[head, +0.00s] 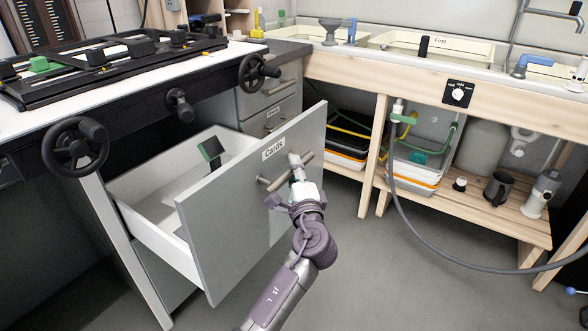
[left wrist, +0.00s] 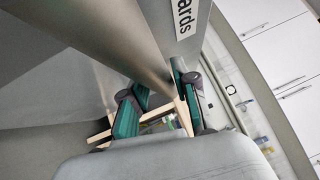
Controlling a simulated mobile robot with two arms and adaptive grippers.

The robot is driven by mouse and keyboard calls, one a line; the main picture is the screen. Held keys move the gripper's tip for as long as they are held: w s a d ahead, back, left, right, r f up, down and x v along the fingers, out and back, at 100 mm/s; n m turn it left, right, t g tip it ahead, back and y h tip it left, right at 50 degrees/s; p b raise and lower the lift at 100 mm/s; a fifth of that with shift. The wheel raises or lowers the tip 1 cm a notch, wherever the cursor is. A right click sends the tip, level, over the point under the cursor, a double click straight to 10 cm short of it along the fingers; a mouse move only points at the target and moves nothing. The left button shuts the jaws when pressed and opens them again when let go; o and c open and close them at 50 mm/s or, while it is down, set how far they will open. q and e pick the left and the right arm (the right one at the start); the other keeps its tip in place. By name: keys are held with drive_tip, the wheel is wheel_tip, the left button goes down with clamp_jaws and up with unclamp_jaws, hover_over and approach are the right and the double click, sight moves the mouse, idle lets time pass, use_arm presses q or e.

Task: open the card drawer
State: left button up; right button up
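The card drawer stands well open, its grey front (head: 235,212) pulled out from the cabinet, with a "Cards" label (head: 274,149) near its top edge. Its bar handle (head: 270,184) sits below the label. My left gripper (head: 296,168) is at the right part of this handle. In the left wrist view, the handle bar (left wrist: 150,62) runs between the fingers of my left gripper (left wrist: 160,92), which are closed on it. Part of the label also shows there (left wrist: 186,18). My right gripper is in neither view.
A small dark and green item (head: 210,151) is inside the white drawer. Black handwheels (head: 75,146) project from the bench above. A wooden sink stand (head: 374,150) with a hanging hose is on the right. The floor (head: 375,265) before the drawer is clear.

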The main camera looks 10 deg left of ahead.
use_arm(q)
drive_tip(key=shift+o, duration=1)
drive_tip(key=shift+s, duration=0.1)
drive_tip(key=v, duration=1.1)
drive_tip(key=shift+s+d, duration=0.3)
drive_tip(key=shift+s, duration=0.05)
